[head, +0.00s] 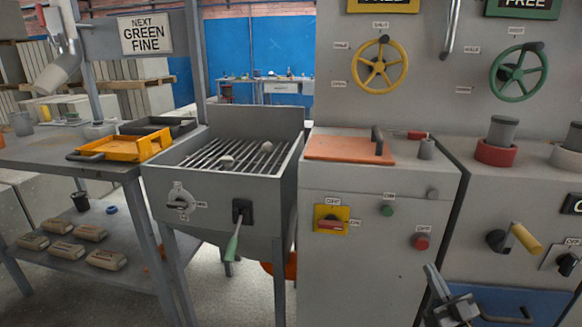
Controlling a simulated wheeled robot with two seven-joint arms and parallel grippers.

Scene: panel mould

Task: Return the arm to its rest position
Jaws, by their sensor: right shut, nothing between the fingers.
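My right gripper (438,283) shows at the bottom edge, right of centre, in front of the grey cabinet with the orange lid. Its fingers are together with nothing held, and it is apart from the panel controls. Part of the gripper and most of the arm are cut off by the frame. My left gripper is out of view.
A blue drawer (508,302) with a dark handle is just right of the gripper. Above are a crank with a yellow grip (526,238) and a red button (421,242). A grated hopper (228,160) with a green-handled lever (234,240) stands left.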

